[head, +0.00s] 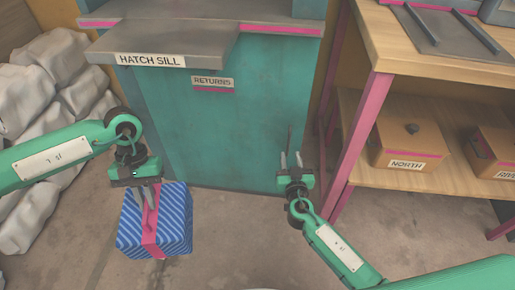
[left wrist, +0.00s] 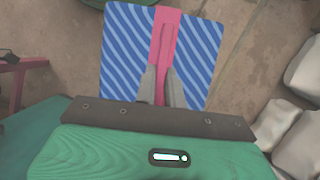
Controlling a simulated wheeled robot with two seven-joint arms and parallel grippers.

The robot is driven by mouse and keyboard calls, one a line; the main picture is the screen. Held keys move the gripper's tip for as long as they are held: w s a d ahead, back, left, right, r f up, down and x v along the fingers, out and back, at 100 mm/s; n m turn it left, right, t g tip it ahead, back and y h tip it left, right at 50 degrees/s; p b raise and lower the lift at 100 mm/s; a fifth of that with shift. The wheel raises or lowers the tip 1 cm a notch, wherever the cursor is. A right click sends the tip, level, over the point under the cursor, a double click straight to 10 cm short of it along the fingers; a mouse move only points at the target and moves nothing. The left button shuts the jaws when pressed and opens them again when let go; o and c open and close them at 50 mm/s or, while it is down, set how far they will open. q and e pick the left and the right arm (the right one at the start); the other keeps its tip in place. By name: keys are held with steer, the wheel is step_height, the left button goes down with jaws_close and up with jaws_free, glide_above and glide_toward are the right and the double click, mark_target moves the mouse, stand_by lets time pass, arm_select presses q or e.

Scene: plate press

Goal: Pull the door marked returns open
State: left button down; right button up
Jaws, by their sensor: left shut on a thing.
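The teal door (head: 215,135) bears a returns label (head: 212,82) near its top and looks closed below the hatch sill. A thin dark upright bar (head: 290,136), perhaps its handle, shows at the door's right side. My right gripper (head: 291,160) is open in front of that bar, its fingers either side of it in the picture; I cannot tell whether they touch it. My left gripper (head: 148,203) is shut on the pink strap of a blue striped parcel (head: 178,222), left of the door; the parcel also shows in the left wrist view (left wrist: 200,55).
The hatch sill (head: 150,60) juts out above the door. Pale wrapped bundles (head: 40,90) are piled at the left. A pink-legged wooden shelf (head: 440,178) with boxes, one marked north (head: 408,148), stands close at the right. Bare floor (head: 240,240) lies before the door.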

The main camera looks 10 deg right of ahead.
mark_target(288, 146)
steer(key=shift+w+d, duration=0.15)
steer(key=shift+w, duration=1.8)
jaws_close()
